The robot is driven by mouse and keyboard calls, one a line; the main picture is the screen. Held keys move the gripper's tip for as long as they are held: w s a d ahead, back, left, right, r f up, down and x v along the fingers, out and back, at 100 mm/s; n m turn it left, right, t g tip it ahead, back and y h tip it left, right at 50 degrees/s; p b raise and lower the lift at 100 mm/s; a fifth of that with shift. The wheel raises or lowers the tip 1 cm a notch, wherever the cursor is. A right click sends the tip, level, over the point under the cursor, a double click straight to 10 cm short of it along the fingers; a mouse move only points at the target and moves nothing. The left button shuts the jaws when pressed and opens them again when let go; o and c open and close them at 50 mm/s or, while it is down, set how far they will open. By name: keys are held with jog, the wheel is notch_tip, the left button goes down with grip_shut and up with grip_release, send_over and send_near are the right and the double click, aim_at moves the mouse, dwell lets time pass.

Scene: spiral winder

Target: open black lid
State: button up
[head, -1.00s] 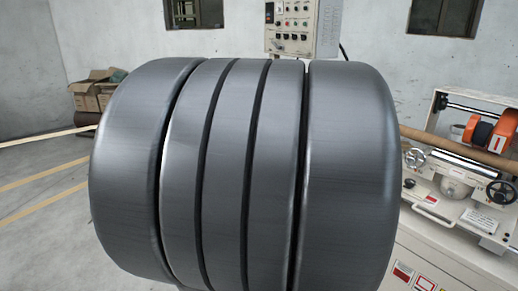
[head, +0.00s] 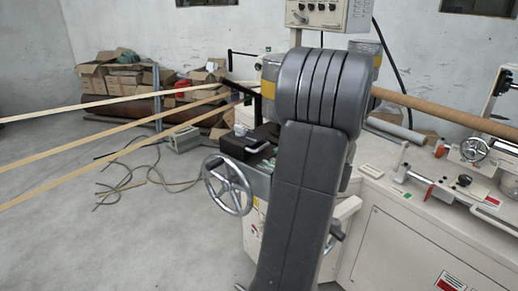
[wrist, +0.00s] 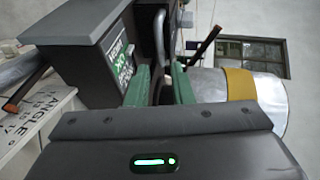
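The dark box with the black lid (head: 262,134) sits on the machine beside the handwheel in the head view; my own arm partly covers its right side. I cannot tell from here whether the lid is raised. My gripper (wrist: 160,84) shows two green fingers with a gap between them, close to the labelled side of the box. I see nothing clearly held. In the head view my gripper is hidden behind my arm.
A spoked handwheel (head: 228,185) stands left of my arm. Tan strips (head: 130,137) run in from the left. A long brown tube (head: 440,108) extends right. In the wrist view a silver cylinder with a yellow band (wrist: 240,84) is close on the right. Floor at left is mostly free.

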aim_at(260, 149)
jog(key=p+x, duration=0.1)
jog(key=x, duration=1)
jog(key=shift+w+a+f, duration=0.1)
jog(key=shift+w+a, duration=0.1)
jog(key=shift+c, duration=0.4)
grip_shut()
